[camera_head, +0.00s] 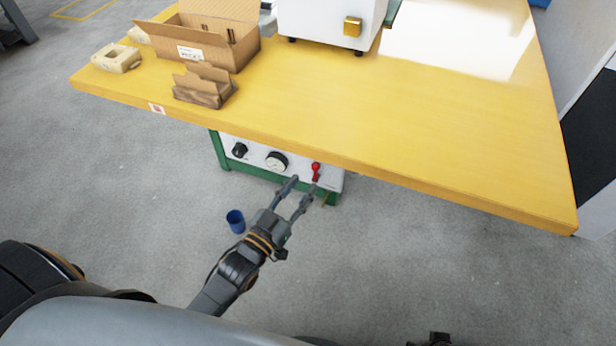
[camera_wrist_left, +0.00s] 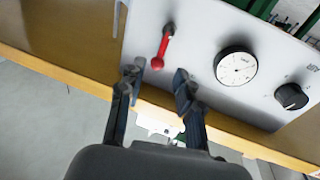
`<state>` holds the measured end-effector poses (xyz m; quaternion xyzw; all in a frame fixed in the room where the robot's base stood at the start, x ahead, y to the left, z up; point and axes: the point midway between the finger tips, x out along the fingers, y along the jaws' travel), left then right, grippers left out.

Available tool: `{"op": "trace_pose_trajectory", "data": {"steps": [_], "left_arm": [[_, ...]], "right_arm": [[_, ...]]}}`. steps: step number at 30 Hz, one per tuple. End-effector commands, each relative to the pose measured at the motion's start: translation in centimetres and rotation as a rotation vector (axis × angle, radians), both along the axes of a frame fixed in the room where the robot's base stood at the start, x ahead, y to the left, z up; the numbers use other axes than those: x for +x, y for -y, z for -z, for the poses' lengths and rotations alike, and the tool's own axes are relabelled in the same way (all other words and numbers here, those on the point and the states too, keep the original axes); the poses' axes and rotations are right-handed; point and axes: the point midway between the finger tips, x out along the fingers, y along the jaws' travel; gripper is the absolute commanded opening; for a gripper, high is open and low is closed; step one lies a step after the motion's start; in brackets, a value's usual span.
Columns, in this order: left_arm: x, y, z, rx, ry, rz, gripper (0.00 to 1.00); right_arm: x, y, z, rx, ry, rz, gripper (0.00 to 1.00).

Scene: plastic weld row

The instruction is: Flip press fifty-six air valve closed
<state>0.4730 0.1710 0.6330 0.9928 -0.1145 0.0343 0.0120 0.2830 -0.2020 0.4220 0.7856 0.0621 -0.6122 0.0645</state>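The air valve is a red lever (camera_head: 316,171) on the white front panel (camera_head: 331,180) under the yellow table. In the left wrist view the red lever (camera_wrist_left: 162,48) hangs at a slight slant from its pivot, with a round knob at its free end. My left gripper (camera_head: 302,184) is open and empty, just in front of the panel. In the left wrist view its fingertips (camera_wrist_left: 157,73) lie on either side of the lever's knob; I cannot tell whether either touches it. The fingers of my right gripper do not show.
A pressure gauge (camera_head: 276,161) and a black knob (camera_head: 240,150) sit on the same panel. The yellow tabletop (camera_head: 400,120) overhangs it. An open cardboard box (camera_head: 222,50) and a smaller carton (camera_head: 203,90) stand on the table. A blue cup (camera_head: 236,221) stands on the floor nearby.

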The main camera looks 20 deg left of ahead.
Motion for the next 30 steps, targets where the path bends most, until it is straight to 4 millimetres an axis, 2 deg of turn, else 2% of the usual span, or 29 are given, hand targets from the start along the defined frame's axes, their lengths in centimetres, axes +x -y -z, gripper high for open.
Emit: {"op": "trace_pose_trajectory", "data": {"steps": [1,6,12,30], "left_arm": [[-1.3,-0.3,0.2,0.002,-0.005,0.000,0.35],[-4.6,-1.1,0.4,0.002,-0.003,0.000,0.35],[-6.8,-1.7,0.5,0.002,-0.001,-0.001,0.35],[-7.2,-1.7,0.5,0.001,0.000,-0.001,0.35]], "right_arm": [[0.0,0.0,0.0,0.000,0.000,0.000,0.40],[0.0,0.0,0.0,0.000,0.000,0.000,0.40],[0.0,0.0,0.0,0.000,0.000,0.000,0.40],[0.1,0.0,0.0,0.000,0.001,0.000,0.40]]}}
